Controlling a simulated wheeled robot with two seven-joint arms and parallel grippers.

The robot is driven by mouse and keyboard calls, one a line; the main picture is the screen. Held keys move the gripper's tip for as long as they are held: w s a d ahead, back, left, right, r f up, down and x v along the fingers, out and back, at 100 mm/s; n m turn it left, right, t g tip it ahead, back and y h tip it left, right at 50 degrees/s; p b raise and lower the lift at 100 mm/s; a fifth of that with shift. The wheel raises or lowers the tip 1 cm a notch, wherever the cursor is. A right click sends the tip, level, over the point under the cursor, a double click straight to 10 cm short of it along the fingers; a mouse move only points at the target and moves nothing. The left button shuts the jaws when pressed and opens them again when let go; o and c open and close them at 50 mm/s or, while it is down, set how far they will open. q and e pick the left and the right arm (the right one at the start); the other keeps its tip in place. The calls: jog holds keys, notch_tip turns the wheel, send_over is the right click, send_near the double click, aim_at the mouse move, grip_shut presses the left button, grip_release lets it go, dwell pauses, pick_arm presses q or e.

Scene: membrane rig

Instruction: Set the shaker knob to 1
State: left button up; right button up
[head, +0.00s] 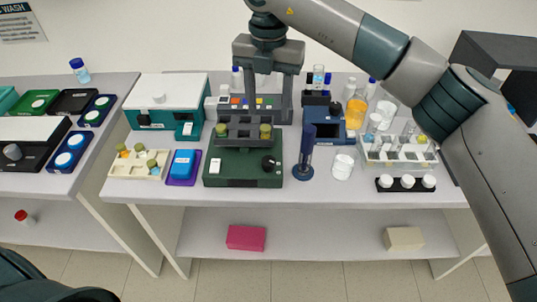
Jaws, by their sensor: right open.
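A dark green box (235,178) with a platform of vials on top stands at the front middle of the bench; it looks like the shaker. Its round black knob (268,163) is on the right of the front face, with a white switch at the left. The number the knob points to is too small to read. My right gripper (264,115) hangs above and behind the green box, open with fingers pointing down. It is apart from the knob. My left gripper is not in view.
A tall blue cylinder (304,152) stands just right of the green box. A blue-lidded box on a purple tray (181,182) and a cream vial rack (120,172) are at its left. A white cup (343,165) and a tube rack (397,155) stand right.

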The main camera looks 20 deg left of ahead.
aim_at(268, 160)
notch_tip(268, 160, down, 15)
jog(key=p, duration=0.6)
jog(key=shift+f, duration=0.85)
